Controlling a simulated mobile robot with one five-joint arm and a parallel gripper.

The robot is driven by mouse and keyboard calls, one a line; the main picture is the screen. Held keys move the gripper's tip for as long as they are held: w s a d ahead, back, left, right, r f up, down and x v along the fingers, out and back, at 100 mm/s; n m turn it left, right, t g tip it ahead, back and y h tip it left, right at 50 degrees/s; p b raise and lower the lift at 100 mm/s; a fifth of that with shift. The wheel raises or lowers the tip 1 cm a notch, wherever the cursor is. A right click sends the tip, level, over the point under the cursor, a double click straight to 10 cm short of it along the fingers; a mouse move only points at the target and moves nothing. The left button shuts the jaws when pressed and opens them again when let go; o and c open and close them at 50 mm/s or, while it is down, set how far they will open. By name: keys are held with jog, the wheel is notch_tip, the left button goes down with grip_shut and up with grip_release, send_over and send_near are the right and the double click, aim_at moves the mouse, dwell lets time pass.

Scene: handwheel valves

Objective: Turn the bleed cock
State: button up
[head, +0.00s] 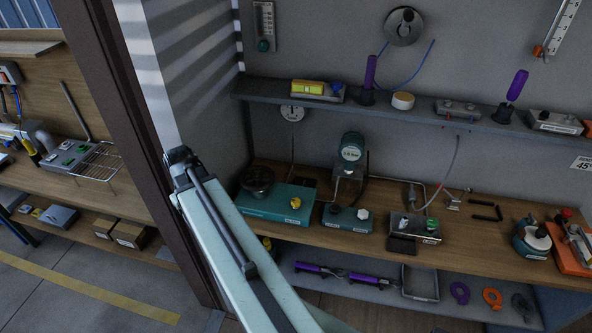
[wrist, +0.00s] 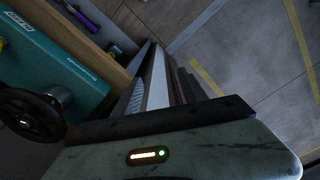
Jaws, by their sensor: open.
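A smaller teal unit (head: 346,218) has a white knob (head: 363,214). A steel unit (head: 414,228) carries a green knob (head: 432,223). In the wrist view, the teal box (wrist: 50,62) and black handwheel (wrist: 32,115) are at left. My gripper (wrist: 165,75) is open and empty, right of them, over the bench edge and floor.
My arm crosses the lower middle of the head view, beside a white partition (head: 178,70). A shelf (head: 390,108) with purple-handled tools runs above the bench. A lower shelf (head: 350,268) holds loose tools. A second bench (head: 90,180) stands left; the floor (head: 60,290) there is clear.

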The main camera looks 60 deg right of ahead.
jog(key=s+d+r+m+p, duration=0.1)
jog(key=s+d+r+p, duration=0.1)
jog(key=s+d, duration=0.35)
jog(key=s+d+r+m+p, duration=0.1)
jog(key=s+d+r, duration=0.15)
jog(key=d, duration=0.65)
jog(key=m, duration=0.2)
send_near(296, 201)
jog(key=shift+w+d+b, duration=0.15)
jog(key=shift+b, duration=0.2)
notch_tip(296, 201, down, 8)
jog(key=b, duration=0.8)
jog(key=shift+w+f, duration=0.1)
jog(key=shift+f, duration=0.1)
jog(key=shift+r, duration=0.25)
jog(key=shift+f, duration=0.1)
jog(key=c, duration=1)
